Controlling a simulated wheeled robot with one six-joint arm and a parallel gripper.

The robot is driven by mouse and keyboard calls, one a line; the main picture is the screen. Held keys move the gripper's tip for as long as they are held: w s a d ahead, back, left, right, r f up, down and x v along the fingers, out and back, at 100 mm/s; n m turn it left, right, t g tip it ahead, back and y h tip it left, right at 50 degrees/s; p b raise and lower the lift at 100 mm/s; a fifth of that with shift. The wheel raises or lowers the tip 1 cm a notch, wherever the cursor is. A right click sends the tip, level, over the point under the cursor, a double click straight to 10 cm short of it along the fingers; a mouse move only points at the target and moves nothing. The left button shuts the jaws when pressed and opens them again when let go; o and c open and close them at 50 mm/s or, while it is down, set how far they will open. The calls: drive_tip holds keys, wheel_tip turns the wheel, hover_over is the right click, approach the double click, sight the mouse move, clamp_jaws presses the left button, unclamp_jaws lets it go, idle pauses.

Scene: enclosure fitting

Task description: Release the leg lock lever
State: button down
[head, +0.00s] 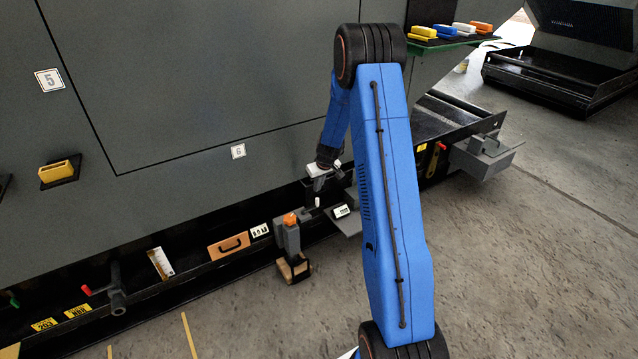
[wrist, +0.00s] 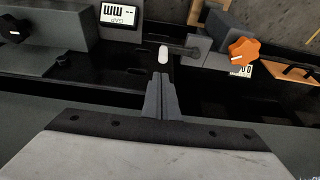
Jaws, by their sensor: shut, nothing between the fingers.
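The leg lock lever (wrist: 163,55) is a dark rod with a white rounded tip, reaching sideways from the grey leg block. In the head view its white tip (head: 317,202) shows beside the grey leg (head: 290,238), which has an orange knob on top. The orange knob (wrist: 243,52) is also in the wrist view, right of the lever. My gripper (wrist: 159,76) is shut and empty. Its fingertips appear just short of the white tip; I cannot tell whether they touch. In the head view my gripper (head: 318,186) is just above the lever, against the dark enclosure base.
A small gap display (head: 341,211) stands on a grey block right of the lever. A wooden drawer front (head: 229,245) and a red-tipped crank (head: 108,290) are to the left.

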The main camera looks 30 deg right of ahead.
drive_tip(key=x, duration=0.5)
drive_tip(key=shift+f, duration=0.1)
